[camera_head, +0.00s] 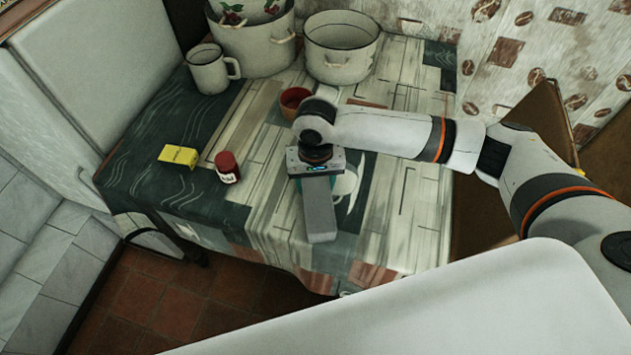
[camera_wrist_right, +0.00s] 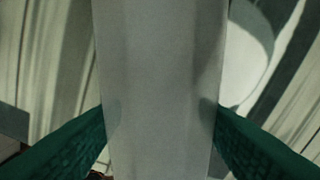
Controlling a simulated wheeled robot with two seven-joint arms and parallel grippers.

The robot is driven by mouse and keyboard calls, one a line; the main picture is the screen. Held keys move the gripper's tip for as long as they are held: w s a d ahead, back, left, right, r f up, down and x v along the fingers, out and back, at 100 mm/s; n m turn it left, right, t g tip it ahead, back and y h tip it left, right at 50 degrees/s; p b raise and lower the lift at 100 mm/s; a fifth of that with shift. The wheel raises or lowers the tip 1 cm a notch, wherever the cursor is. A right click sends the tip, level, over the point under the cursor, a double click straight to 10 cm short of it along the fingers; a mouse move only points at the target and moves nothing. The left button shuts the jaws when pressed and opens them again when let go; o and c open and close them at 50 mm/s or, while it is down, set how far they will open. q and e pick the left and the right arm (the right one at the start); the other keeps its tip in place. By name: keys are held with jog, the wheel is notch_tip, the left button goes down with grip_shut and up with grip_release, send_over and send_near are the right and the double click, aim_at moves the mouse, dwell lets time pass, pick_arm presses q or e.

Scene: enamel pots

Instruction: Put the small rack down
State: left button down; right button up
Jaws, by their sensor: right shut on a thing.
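My right gripper (camera_head: 316,178) is over the front middle of the table, pointing down. It is shut on a long plain grey block, which I take for the small rack (camera_head: 320,212). In the right wrist view the rack (camera_wrist_right: 160,60) fills the middle, between the two green fingers, one on each side. The rack's near end points toward the table's front edge. I cannot tell whether its underside touches the cloth. My left gripper is not in view.
The patterned table (camera_head: 400,225) holds a yellow box (camera_head: 178,156), a red-lidded jar (camera_head: 227,168), and a brown bowl (camera_head: 293,101) close behind my gripper. A white mug (camera_head: 208,70) and two enamel pots (camera_head: 340,55) (camera_head: 252,45) stand at the back. The right front cloth is clear.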

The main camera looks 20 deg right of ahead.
aim_at(315, 192)
jog(key=shift+f, duration=0.2)
jog(key=shift+f, duration=0.1)
jog(key=o, duration=1.1)
jog(key=shift+c, duration=0.2)
notch_tip(315, 192, up, 12)
jog(key=shift+p, duration=0.35)
